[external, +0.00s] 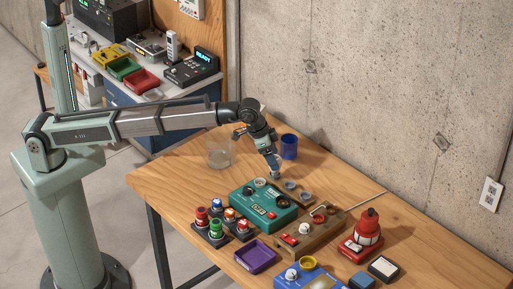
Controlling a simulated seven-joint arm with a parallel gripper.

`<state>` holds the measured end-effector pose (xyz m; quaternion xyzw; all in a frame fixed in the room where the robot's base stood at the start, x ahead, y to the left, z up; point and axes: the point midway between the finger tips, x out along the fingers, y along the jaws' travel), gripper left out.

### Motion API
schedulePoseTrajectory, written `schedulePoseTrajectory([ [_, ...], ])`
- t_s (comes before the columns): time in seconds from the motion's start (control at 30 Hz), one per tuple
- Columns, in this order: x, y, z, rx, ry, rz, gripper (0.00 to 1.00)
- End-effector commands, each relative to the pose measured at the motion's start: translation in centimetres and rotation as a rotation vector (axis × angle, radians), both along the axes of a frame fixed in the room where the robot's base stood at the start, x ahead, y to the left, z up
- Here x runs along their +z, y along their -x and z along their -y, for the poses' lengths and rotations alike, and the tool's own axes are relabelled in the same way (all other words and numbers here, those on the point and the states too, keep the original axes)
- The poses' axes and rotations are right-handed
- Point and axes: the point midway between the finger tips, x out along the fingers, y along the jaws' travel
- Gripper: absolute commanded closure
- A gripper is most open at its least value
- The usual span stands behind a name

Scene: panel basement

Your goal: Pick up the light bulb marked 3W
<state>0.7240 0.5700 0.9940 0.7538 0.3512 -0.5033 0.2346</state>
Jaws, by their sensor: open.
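No 3W marking can be read at this size, so I cannot tell which item is the 3W bulb. A small pale round piece, perhaps a bulb, sits on the blue box (312,283) at the front edge of the view. Another pale round piece (260,182) sits on top of the teal box (262,206). My gripper (275,175) is open and points down just behind the teal box, close to the tabletop. A small greyish thing shows at its fingertips; I cannot tell whether it is a bulb or part of the fingers.
The wooden table (178,181) also holds a brown box (318,229), a red lamp-like device (368,228), a purple tray (255,256), several coloured pieces on dark bases, a clear container (219,148) and a blue cup (289,146). The concrete wall (380,90) stands behind.

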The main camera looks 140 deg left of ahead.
Motion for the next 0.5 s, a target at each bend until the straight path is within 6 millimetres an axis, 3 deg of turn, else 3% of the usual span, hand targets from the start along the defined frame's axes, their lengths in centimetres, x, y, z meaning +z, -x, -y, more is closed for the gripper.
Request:
schedulePoseTrajectory([
  [0.2,-2.3,-0.6,-0.8,0.000,0.001,-0.001,0.21],
  [0.43,-2.4,-0.6,-0.8,0.000,0.000,0.000,0.21],
  [0.5,-2.4,-0.6,-0.8,0.000,0.000,0.000,0.28],
])
